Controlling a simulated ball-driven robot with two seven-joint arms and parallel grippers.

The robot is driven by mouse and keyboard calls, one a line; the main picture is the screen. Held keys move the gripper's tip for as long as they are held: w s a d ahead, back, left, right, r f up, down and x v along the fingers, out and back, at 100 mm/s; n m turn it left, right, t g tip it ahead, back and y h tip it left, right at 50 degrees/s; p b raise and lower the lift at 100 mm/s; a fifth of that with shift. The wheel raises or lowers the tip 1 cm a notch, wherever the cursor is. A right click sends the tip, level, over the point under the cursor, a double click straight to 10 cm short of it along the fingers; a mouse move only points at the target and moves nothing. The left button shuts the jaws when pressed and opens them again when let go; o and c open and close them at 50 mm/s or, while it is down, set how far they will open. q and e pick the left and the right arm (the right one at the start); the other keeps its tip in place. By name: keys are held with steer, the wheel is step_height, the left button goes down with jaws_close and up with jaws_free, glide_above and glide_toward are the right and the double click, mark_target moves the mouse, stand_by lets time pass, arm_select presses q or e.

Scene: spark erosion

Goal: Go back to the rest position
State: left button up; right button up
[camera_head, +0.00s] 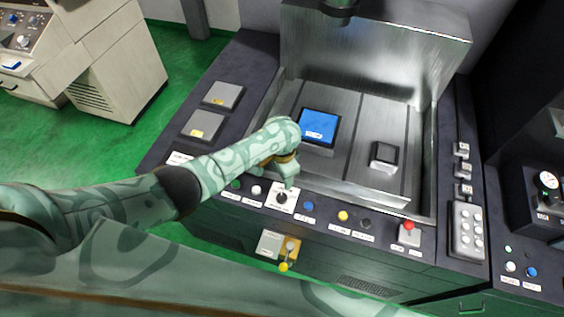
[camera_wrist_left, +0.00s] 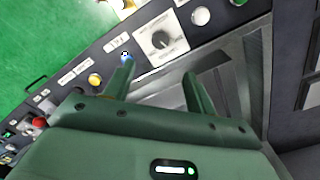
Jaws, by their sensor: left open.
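My left arm (camera_head: 130,205) reaches in from the left in the head view. Its gripper (camera_head: 287,184) points down over the front control panel (camera_head: 328,200), close to the dark rotary knob (camera_head: 282,198) on its white plate. In the left wrist view the two green fingers of this gripper (camera_wrist_left: 158,80) stand apart with nothing between them. The rotary knob (camera_wrist_left: 160,40) shows beyond the fingertips there, with a blue button (camera_wrist_left: 127,57) beside one finger. I cannot tell whether a fingertip touches the panel. My right gripper is in neither view.
The metal work tank (camera_head: 350,110) behind the panel holds a blue block (camera_head: 320,126) and a dark square block (camera_head: 385,153). A red button (camera_head: 409,226) and a yellow-knobbed lever (camera_head: 284,267) are at the front. A beige cabinet (camera_head: 125,70) stands left; green floor (camera_head: 165,110) is clear between.

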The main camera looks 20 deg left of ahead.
arm_select(q)
step_height(320, 180, up, 2)
stand_by(0.6)
